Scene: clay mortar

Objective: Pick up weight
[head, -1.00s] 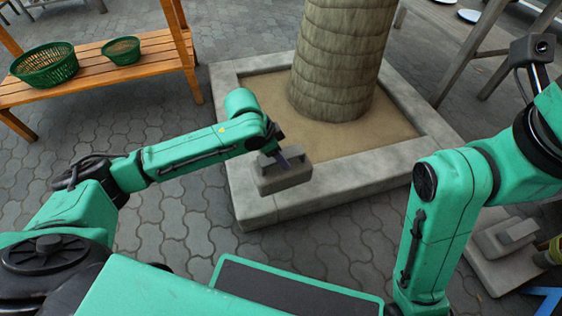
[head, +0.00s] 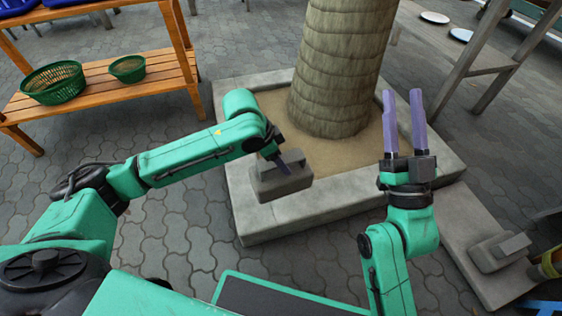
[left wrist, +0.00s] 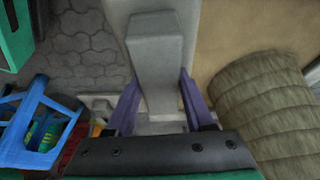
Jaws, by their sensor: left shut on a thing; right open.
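A grey block-shaped weight (head: 278,184) with a raised grip is at the front left corner of the stone planter edge in the head view. My left gripper (head: 281,160) reaches it from above and is shut on it. In the left wrist view the weight (left wrist: 156,48) lies between the two purple fingers of my left gripper (left wrist: 160,98). I cannot tell whether its underside touches the stone. A second grey weight (head: 497,254) sits on a stone slab at the right. My right gripper (head: 404,125) is open and empty, fingers pointing up in the picture, in front of the planter.
The planter edge (head: 330,203) surrounds sand and a thick trunk (head: 343,65). A wooden shelf (head: 100,85) with two green baskets stands at the left. A grey table (head: 450,50) stands back right. A blue stool (left wrist: 40,120) shows in the left wrist view. Paving between is open.

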